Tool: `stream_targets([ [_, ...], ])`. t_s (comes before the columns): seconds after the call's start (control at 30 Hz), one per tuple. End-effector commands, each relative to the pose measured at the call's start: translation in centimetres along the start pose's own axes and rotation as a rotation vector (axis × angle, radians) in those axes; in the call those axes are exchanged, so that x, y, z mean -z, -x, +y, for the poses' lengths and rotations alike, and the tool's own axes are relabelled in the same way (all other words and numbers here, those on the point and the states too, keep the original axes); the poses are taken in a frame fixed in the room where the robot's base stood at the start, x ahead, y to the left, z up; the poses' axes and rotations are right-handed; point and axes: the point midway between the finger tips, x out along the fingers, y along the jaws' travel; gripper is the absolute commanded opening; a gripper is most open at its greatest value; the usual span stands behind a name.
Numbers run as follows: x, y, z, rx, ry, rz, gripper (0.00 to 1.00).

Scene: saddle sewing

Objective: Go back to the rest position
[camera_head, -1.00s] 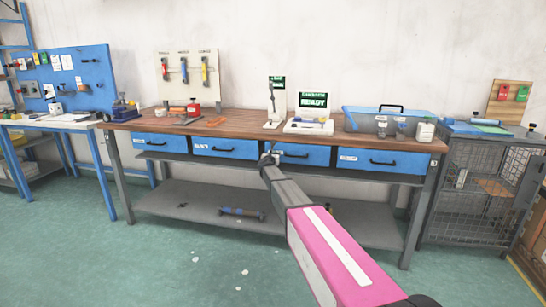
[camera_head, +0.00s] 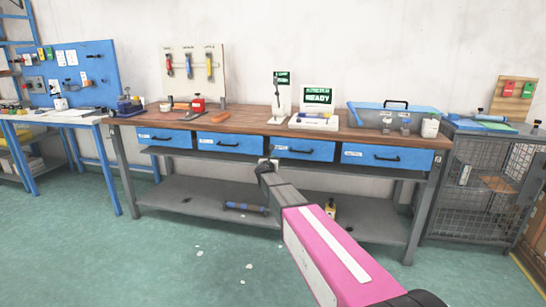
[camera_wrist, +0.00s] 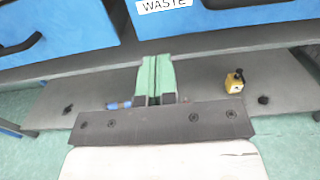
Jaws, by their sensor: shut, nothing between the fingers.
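My gripper (camera_head: 266,166) is at the end of my pink and grey arm, in front of the workbench's drawers in the head view. Its fingertips are small and hard to make out there. In the wrist view my gripper (camera_wrist: 157,78) shows its fingers together, with nothing held between them. It points toward the lower shelf (camera_wrist: 205,80), below a blue drawer (camera_wrist: 210,18) labelled WASTE. My arm hides part of the bench's lower shelf in the head view.
The wooden workbench (camera_head: 245,120) carries tools, a READY sign (camera_head: 318,97) and a blue case (camera_head: 375,112). A yellow bottle (camera_head: 331,208) and a blue roller (camera_head: 243,207) are on its lower shelf. A wire cage (camera_head: 470,195) stands right. Green floor (camera_head: 120,260) is open in front.

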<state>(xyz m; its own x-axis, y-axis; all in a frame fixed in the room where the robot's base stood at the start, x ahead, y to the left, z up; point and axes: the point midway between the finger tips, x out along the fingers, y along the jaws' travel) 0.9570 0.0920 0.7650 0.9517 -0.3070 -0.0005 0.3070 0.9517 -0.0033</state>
Motion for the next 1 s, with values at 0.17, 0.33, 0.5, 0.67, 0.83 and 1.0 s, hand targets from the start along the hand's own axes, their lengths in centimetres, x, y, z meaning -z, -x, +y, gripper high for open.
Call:
stream_targets([
  [0.17,0.5,2.1,-0.3,-0.083,0.151,0.008,0.0],
  [0.33,2.6,6.1,-0.7,-0.299,0.552,0.017,0.0],
  [0.5,6.3,12.0,-1.9,-0.587,1.06,0.005,0.0],
  [0.67,10.8,19.0,-4.8,-0.912,1.542,-0.032,0.0],
  [0.83,15.4,27.2,-10.0,-1.323,1.983,-0.104,0.0],
  [1.0,18.2,35.2,-16.3,-1.783,2.272,-0.21,0.0],
])
